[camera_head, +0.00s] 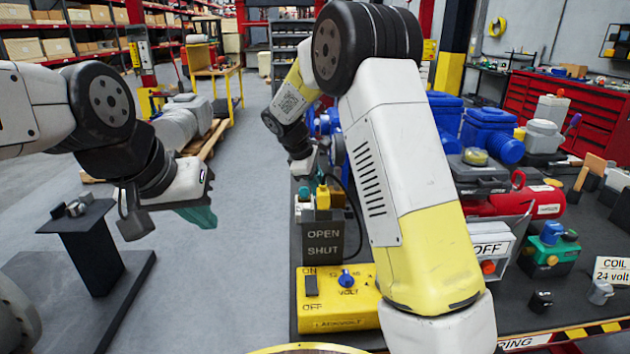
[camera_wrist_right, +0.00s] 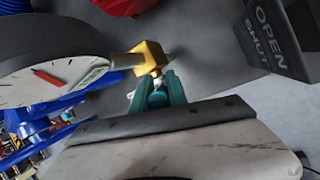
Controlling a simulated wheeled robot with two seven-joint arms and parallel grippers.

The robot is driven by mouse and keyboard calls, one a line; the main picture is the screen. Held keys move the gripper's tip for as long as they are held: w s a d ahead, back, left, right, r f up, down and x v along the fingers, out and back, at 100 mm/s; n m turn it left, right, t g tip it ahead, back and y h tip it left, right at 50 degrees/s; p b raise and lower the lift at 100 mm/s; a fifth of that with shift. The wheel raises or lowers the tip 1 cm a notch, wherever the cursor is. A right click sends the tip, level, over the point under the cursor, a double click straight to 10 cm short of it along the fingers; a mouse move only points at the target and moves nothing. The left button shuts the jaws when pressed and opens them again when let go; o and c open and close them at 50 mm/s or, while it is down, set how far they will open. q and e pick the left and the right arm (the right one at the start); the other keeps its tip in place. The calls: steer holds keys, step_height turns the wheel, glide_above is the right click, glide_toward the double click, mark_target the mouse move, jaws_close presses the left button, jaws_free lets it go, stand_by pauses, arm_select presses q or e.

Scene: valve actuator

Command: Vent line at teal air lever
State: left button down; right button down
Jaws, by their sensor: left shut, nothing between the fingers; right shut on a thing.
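My right gripper (camera_wrist_right: 156,88) is shut on the teal air lever (camera_wrist_right: 157,99), whose round end shows between its teal fingers in the right wrist view. Just beyond the fingertips is a brass valve body (camera_wrist_right: 150,58). In the head view the brass fitting (camera_head: 322,197) stands above the dark OPEN/SHUT block (camera_head: 322,241), and my right gripper (camera_head: 305,190) reaches down beside it, partly hidden. The block also shows in the wrist view (camera_wrist_right: 279,37). My left gripper (camera_head: 203,216) is shut and empty, in the air left of the bench.
A gauge (camera_wrist_right: 60,75) with a red needle is close left of the valve. A yellow box (camera_head: 335,312) with switch and blue knob stands before the block. Blue housings (camera_head: 490,128), a red cylinder (camera_head: 535,203) and a green box (camera_head: 550,250) crowd the right.

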steer(key=shift+s+f+m+t, duration=0.15)
steer(key=shift+s+f+t, duration=0.2)
steer(key=shift+t, duration=0.35)
steer(key=shift+s+f+m+t, duration=0.15)
steer(key=shift+s+t, duration=0.3)
steer(key=shift+t, duration=0.25)
steer(key=c, duration=1.3)
jaws_free()
steer(key=v, duration=0.7)
steer(key=shift+s+a+r, duration=0.2)
steer(key=shift+r, duration=0.1)
steer(key=shift+c, duration=0.4)
